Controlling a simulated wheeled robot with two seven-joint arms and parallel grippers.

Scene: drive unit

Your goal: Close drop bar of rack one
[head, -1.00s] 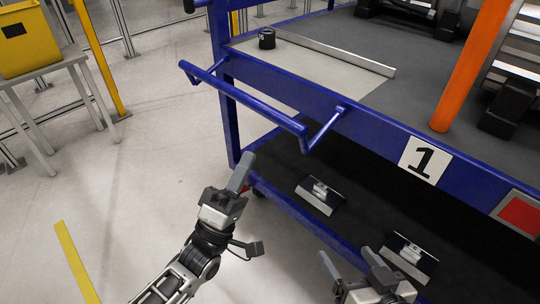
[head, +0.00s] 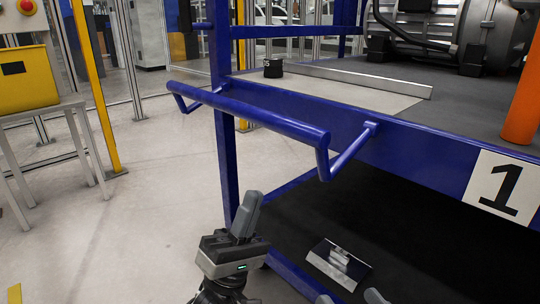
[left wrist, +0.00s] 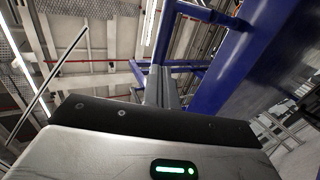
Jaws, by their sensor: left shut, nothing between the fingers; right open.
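The drop bar (head: 250,111) of rack one is a blue U-shaped tube. The rack (head: 420,155) is blue and bears a white plate with a black "1" (head: 502,184). My left gripper (head: 248,212) is shut and empty, pointing up below the bar and apart from it. Its fingers also show in the left wrist view (left wrist: 162,86), with blue bars beyond them. My right gripper (head: 350,298) is open at the bottom edge, mostly cut off; only its fingertips show.
A metal bracket (head: 338,262) sits on the dark lower shelf. A yellow box (head: 25,80) stands on a table at the left. The floor between is clear.

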